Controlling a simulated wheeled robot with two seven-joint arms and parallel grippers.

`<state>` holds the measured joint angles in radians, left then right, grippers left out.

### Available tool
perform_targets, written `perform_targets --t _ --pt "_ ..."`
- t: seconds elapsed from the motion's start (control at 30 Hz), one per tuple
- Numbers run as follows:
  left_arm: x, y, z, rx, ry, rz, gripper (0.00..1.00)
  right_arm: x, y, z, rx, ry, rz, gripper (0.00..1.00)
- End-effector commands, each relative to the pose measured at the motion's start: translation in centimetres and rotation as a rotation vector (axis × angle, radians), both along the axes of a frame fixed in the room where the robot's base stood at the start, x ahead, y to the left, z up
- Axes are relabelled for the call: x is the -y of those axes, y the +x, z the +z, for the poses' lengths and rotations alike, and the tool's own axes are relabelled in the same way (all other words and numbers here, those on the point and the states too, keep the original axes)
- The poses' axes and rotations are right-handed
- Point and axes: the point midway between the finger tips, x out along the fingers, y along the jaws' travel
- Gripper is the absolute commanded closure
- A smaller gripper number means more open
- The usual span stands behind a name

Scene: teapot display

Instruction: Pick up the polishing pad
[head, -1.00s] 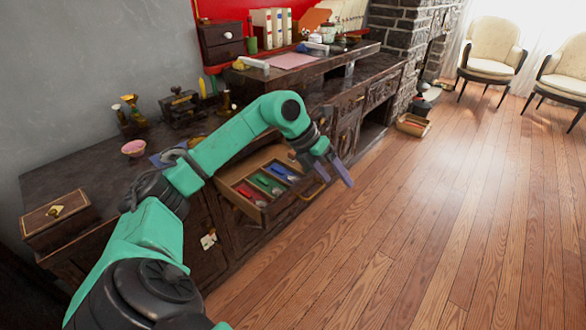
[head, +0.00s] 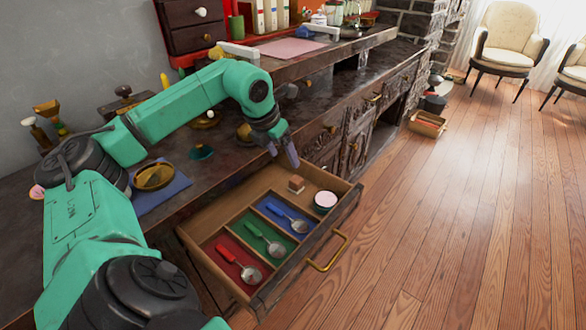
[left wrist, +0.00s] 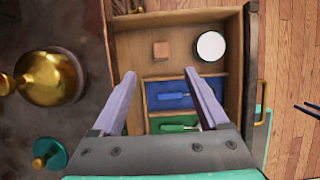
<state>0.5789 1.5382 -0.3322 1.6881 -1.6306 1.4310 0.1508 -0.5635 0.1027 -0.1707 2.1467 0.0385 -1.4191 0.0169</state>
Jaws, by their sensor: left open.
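The open drawer (head: 345,214) holds a small brown block (head: 296,184) and a round tin-like piece with a pale top (head: 326,201) at its far end. I cannot tell for certain which of these is the polishing pad. The left wrist view also shows the block (left wrist: 161,49) and the white round piece (left wrist: 210,46), apart from each other. My left gripper (head: 283,155) is open and empty above the drawer's far inner end. In the left wrist view, the block lies just beyond the gap between its fingertips (left wrist: 160,75). My right gripper does not show clearly.
Spoons with coloured handles lie in red (head: 232,262), green (head: 262,240) and blue (head: 284,217) compartments. A brass bowl (head: 154,177) and a teal lid-like piece (head: 201,152) stand on the cabinet top. A raised shelf (head: 320,48) runs behind.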

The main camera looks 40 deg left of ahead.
Motion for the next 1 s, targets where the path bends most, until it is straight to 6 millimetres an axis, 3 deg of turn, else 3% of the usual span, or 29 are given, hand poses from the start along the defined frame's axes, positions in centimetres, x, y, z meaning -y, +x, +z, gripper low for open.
perform_targets --t 0.3,0.7,0.97,1.0 --pt "0.1 2.8 -7.0 -0.002 -0.006 -0.001 0.22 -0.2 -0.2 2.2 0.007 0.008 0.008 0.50" --pt "-0.4 5.7 -12.7 -0.001 -0.004 -0.002 0.22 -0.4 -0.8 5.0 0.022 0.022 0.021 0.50" --pt "-0.5 5.9 -13.0 0.000 -0.002 -0.001 0.22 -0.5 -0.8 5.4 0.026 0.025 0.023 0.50" --pt "-0.5 5.9 -13.0 0.000 -0.002 -0.001 0.38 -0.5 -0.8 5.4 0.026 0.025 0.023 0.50"
